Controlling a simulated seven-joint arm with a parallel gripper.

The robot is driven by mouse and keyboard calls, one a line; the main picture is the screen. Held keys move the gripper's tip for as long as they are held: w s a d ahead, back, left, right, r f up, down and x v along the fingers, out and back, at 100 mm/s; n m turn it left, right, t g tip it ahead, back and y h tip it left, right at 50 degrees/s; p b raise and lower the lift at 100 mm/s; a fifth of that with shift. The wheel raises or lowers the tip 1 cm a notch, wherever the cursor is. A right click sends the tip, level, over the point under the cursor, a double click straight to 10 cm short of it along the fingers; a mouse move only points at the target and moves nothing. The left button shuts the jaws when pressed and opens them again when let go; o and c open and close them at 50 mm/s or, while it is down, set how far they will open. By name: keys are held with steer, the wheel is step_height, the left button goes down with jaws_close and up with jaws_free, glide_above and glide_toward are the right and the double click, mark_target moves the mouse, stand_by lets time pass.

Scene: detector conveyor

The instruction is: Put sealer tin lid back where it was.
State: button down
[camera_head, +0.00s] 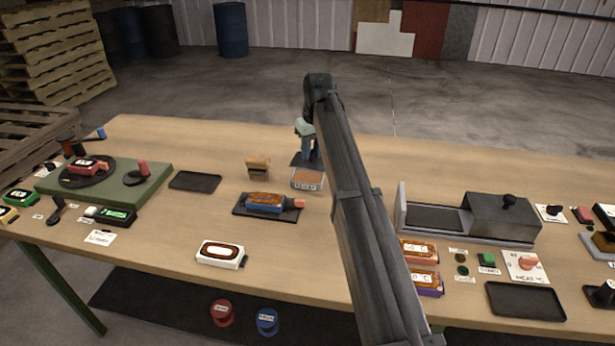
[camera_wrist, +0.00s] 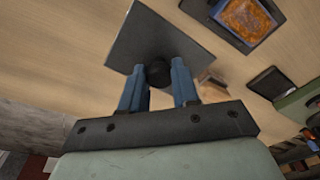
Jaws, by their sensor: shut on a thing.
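The sealer tin lid is a dark square plate (camera_wrist: 165,38) with a round black knob in the wrist view. My gripper (camera_wrist: 158,76) is shut on that knob, with one blue finger on each side. In the head view my gripper (camera_head: 306,148) is at the table's middle, and the dark lid (camera_head: 299,162) shows under its fingers. A small tin with a pale lettered front (camera_head: 307,181) and an orange-brown top stands just in front of the lid in the head view; it looks like the sealer tin. The gap between lid and tin or table is hard to judge.
A small brown wooden block (camera_head: 258,168) stands left of the tin. A black tray (camera_head: 281,214) with a blue-cased, orange-topped device (camera_head: 264,203) lies in front. A grey machine (camera_head: 500,216) stands to the right. My arm hides part of the table.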

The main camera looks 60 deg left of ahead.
steer(key=w+a+r, duration=0.1)
steer(key=w+a, duration=0.1)
steer(key=a, duration=0.3)
steer(key=shift+n, duration=0.5)
steer(key=shift+f, duration=4.9)
steer(key=shift+f, duration=0.1)
steer(key=c, duration=0.8)
jaws_free()
steer(key=r, duration=0.4)
steer(key=d+r, duration=0.1)
steer(key=r, duration=0.3)
steer(key=d+r, duration=0.1)
steer(key=r, duration=0.3)
